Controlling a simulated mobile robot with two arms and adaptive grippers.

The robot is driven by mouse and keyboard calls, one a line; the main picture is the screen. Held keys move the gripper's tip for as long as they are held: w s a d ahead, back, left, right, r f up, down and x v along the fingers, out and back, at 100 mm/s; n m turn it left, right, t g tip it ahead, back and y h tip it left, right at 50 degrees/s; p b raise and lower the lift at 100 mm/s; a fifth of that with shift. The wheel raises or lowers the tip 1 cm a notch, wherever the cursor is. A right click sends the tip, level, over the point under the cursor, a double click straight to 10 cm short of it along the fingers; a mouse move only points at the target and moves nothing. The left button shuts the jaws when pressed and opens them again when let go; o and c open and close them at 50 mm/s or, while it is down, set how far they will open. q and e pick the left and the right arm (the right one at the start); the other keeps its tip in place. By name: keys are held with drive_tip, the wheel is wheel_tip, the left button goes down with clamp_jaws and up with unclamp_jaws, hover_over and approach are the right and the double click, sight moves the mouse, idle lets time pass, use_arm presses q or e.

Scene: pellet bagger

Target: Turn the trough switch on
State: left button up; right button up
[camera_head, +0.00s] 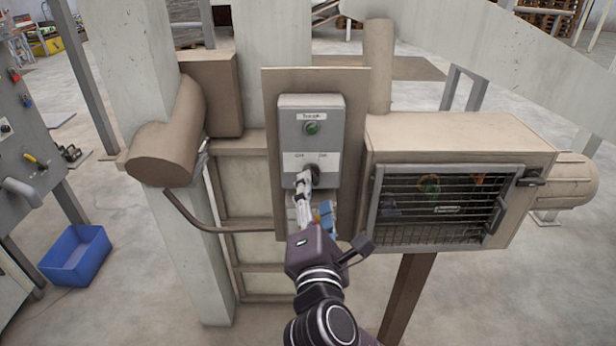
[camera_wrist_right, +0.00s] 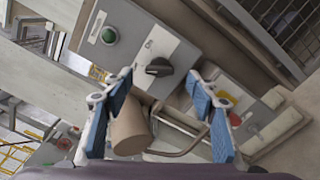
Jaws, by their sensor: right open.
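The trough switch box (camera_head: 294,112) is a grey panel on a beige backing plate, with a green round button or lamp (camera_head: 312,128) under a label and a dark rotary knob (camera_head: 317,169) below it. In the right wrist view the black knob (camera_wrist_right: 159,67) stands clear ahead of the fingers, with its pointer ridge visible. My right gripper (camera_head: 303,182) is in front of the lower part of the box and partly covers the knob in the head view. Its blue-padded fingers (camera_wrist_right: 159,104) are spread with nothing between them. My left gripper is not in view.
A beige housing with a wire-mesh door (camera_head: 440,205) stands right of the box. A curved beige duct (camera_head: 165,140) and a white column (camera_head: 200,265) are at the left. A blue bin (camera_head: 76,254) sits on the floor at far left.

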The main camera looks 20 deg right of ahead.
sight(314, 179)
drive_tip(key=p+x, duration=0.1)
drive_tip(key=x, duration=0.3)
drive_tip(key=shift+w, duration=0.6)
drive_tip(key=shift+c, duration=0.2)
drive_tip(key=c, duration=1.1)
drive_tip(key=shift+f, duration=0.1)
